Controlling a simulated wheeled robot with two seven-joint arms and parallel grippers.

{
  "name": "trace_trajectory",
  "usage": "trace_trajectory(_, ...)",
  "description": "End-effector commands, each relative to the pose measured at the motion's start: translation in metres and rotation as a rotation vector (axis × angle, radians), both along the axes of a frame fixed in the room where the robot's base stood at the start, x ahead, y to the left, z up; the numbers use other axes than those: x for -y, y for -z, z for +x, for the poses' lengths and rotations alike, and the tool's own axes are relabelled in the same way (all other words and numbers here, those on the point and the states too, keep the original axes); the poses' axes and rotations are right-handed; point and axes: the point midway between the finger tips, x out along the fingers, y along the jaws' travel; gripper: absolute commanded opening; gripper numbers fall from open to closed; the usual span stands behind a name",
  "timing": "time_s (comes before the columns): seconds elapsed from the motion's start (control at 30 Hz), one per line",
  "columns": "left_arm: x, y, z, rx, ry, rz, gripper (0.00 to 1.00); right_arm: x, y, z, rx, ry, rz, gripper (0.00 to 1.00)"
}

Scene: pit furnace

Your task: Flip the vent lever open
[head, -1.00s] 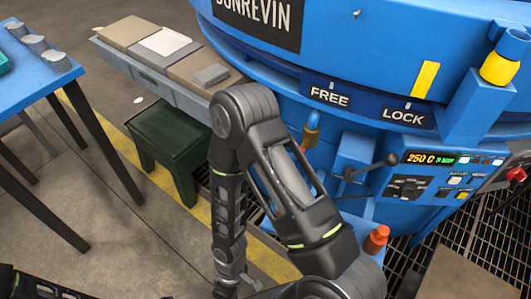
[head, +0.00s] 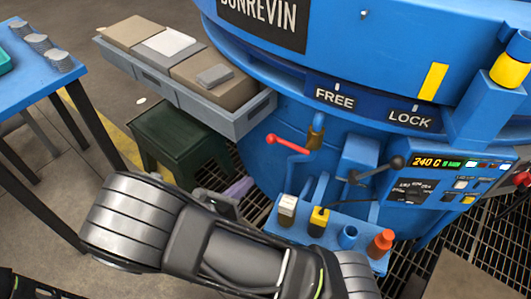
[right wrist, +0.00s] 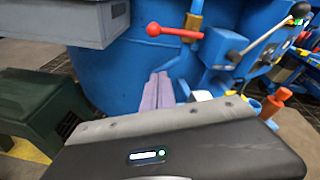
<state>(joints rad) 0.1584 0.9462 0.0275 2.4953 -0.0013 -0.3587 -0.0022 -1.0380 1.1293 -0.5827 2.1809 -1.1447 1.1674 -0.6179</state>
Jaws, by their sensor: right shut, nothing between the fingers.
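A red-handled lever (head: 287,144) on a brass fitting (head: 316,135) sticks out leftward from the blue furnace, below the FREE label. No vent label is readable. The right wrist view shows its red handle (right wrist: 174,32) and brass stem too. My right gripper (right wrist: 160,80) is shut and empty, its two purple-grey fingers side by side below the red handle, apart from it in the picture. In the head view only its purple-grey fingers (head: 237,188) show past my arm. A grey lever with a black knob (head: 396,162) stands right of the red one. My left gripper is out of view.
A blue rack (head: 372,259) holding a red-orange bottle (head: 381,243) and other items stands below the levers. A control panel (head: 440,180) is at right. A grey tray of blocks (head: 240,118) and a dark green stool (head: 185,135) are at left.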

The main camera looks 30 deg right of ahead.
Motion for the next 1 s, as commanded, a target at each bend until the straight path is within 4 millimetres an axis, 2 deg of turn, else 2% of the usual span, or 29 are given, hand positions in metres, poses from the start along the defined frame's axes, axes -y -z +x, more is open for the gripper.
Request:
trace_trajectory(0.17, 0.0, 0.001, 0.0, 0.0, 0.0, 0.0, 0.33, 0.004, 0.002, 0.001, -0.001, 0.002, 0.001, 0.0)
trace_trajectory(0.37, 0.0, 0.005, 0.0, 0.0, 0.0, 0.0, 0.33, 0.023, 0.007, 0.007, -0.001, 0.004, 0.001, 0.0)
trace_trajectory(0.77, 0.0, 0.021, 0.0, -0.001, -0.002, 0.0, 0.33, 0.094, 0.026, 0.031, -0.002, 0.005, 0.002, 0.0)
trace_trajectory(0.83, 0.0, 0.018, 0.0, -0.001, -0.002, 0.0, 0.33, 0.096, 0.012, 0.038, 0.004, 0.003, 0.005, 0.0)
trace_trajectory(1.0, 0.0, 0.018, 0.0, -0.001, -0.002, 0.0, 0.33, 0.102, -0.004, 0.048, 0.002, 0.002, 0.006, 0.0)
